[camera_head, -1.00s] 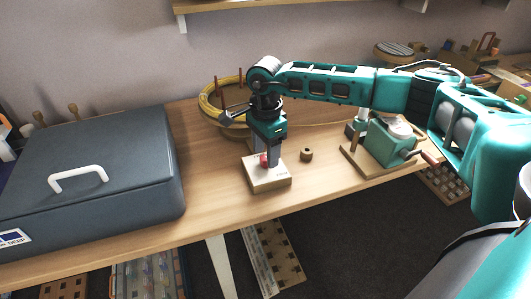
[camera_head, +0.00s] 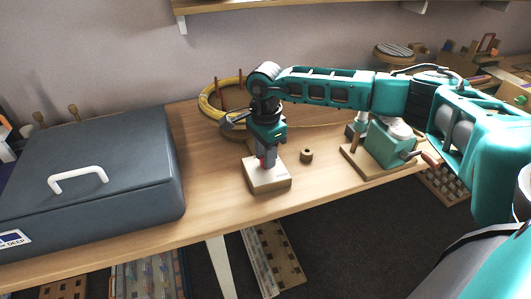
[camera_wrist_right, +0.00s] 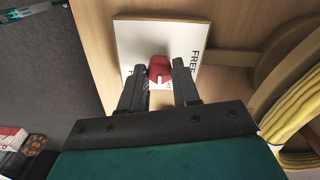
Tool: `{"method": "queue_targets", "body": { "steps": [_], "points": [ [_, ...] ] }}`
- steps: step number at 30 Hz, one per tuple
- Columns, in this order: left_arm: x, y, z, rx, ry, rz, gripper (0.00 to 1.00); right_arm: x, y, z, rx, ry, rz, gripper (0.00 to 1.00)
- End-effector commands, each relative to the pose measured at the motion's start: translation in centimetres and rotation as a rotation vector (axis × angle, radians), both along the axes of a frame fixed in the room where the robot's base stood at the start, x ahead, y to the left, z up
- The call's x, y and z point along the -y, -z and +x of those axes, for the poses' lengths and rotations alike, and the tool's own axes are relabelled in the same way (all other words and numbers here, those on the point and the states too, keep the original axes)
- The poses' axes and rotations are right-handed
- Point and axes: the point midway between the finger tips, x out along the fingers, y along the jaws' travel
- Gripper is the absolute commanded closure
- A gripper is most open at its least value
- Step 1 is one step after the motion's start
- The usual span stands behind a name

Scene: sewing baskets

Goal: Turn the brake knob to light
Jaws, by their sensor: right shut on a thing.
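The brake knob (camera_wrist_right: 159,66) is red with a white mark and sits on a small block (camera_head: 267,182) with a pale top on the bench. In the right wrist view the block's plate (camera_wrist_right: 130,38) shows the word "FREE" at its right edge; other lettering is mostly hidden behind the fingers. My right gripper (camera_head: 265,160) points down over the block, its fingers (camera_wrist_right: 160,80) on either side of the knob and shut on it. In the head view the fingers hide most of the knob. My left gripper is not in view.
A grey lidded case (camera_head: 90,175) with a white handle stands at left. A yellow coil (camera_head: 210,100) lies behind my gripper. A small wooden ring (camera_head: 306,155) and a green cranked device (camera_head: 388,145) on a board are at right. The bench's front edge is close to the block.

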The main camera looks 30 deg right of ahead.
Motion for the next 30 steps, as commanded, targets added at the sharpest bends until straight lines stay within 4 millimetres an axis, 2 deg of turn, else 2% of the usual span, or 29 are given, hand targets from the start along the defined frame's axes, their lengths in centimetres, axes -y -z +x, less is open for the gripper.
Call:
{"method": "queue_targets", "body": {
  "steps": [8, 14, 30],
  "points": [
    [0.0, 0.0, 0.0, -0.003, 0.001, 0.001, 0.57, 0.0, -0.1, 0.0, 0.000, 0.030, 0.001, 0.99],
    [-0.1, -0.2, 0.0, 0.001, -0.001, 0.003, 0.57, 0.0, -0.1, 0.0, -0.001, 0.126, 0.001, 0.99],
    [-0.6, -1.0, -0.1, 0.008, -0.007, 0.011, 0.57, 0.0, -0.2, 0.0, 0.000, 0.613, 0.000, 0.99]
  ]
}}
